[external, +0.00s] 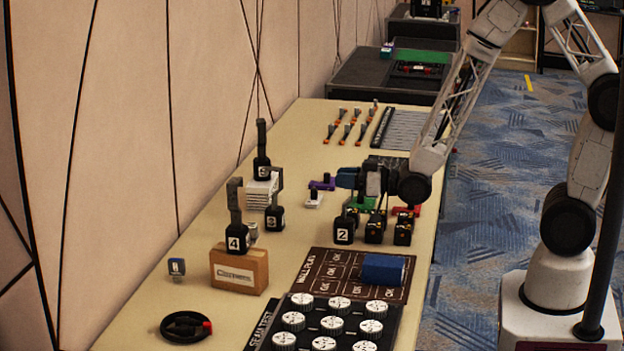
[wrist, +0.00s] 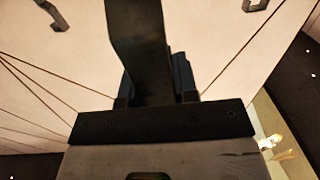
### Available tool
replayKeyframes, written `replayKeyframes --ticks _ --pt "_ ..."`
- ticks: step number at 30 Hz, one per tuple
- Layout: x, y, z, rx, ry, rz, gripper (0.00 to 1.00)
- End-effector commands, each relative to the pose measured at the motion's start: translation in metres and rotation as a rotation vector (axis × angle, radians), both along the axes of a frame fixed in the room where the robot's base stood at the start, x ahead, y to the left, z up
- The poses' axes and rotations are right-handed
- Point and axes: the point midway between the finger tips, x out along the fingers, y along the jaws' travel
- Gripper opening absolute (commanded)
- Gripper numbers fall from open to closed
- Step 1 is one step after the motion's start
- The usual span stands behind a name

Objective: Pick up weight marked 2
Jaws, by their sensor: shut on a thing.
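The weight marked 2 (external: 343,231) is a black block with a white number plate, at the middle right of the table in the external view. It looks upright, and I cannot tell whether its base touches the table. My gripper (external: 346,180) reaches level toward the wall, directly above this block. It is shut on the weight's upright handle. In the wrist view a dark upright bar (wrist: 140,45), which looks like that handle, stands between the fingers and hides much of them.
A weight marked 4 (external: 237,236) stands on a cardboard box (external: 240,270). Another tall-handled weight (external: 262,165) stands on a white stack. A blue block (external: 383,268) lies on a brown board in front.

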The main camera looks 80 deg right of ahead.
Motion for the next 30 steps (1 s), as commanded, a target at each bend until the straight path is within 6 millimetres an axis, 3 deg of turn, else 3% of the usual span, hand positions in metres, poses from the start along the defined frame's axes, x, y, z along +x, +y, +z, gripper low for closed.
replayKeyframes --ticks 18,30 --pt "-0.077 0.006 0.009 0.000 -0.004 -0.001 0.00" --pt "-0.099 0.008 0.011 0.000 -0.003 -0.001 0.00"
